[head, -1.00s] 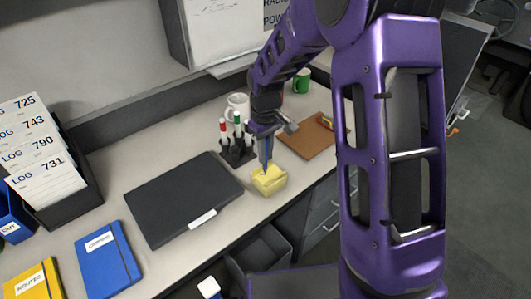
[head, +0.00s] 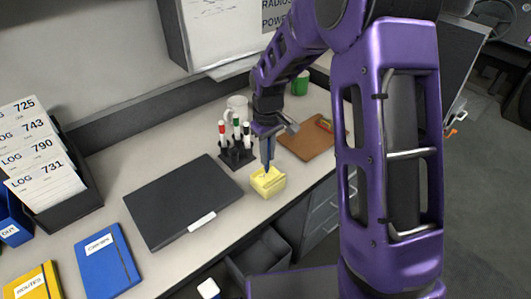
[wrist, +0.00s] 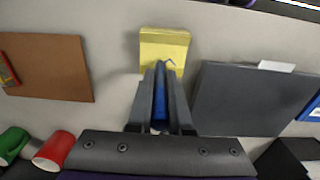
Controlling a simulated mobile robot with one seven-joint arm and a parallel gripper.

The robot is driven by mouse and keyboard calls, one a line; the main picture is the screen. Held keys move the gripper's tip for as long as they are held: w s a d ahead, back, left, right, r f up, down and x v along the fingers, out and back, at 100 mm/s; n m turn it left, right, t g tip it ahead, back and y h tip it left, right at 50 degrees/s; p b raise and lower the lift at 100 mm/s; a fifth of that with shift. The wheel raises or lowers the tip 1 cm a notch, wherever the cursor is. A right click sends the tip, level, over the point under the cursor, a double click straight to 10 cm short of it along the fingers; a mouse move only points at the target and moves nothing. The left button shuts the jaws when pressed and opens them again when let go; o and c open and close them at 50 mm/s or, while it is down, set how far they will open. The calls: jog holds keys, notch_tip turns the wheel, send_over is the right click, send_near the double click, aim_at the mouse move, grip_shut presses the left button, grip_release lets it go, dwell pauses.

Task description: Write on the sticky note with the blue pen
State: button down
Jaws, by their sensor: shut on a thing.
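The yellow sticky note pad (head: 267,184) lies on the desk in front of the pen holder. It also shows in the wrist view (wrist: 165,48), at the top centre. My gripper (head: 266,147) is above the pad, shut on the blue pen (wrist: 160,100). The pen points down at the pad, with its lower end at or just over the top sheet; I cannot tell whether it touches. A small bluish mark shows on the pad's near edge in the wrist view; I cannot tell if it is ink or the pen's tip. The fingers hide part of the pen.
A black closed laptop-like folder (head: 183,201) lies left of the pad, a brown clipboard (head: 306,140) to the right. The desk's front edge is close to the pad.

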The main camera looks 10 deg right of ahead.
jog(key=shift+s+d, duration=0.1)
jog(key=shift+d, duration=0.3)
dwell(0.3)
jog(key=shift+w+d+p, duration=0.2)
jog(key=shift+w+p, duration=0.15)
jog(key=shift+w, duration=0.4)
dwell(0.5)
jog(key=shift+r, duration=0.1)
notch_tip(320, 180, up, 6)
jog(key=p, duration=0.4)
jog(key=shift+r, duration=0.15)
dwell(0.5)
dwell(0.3)
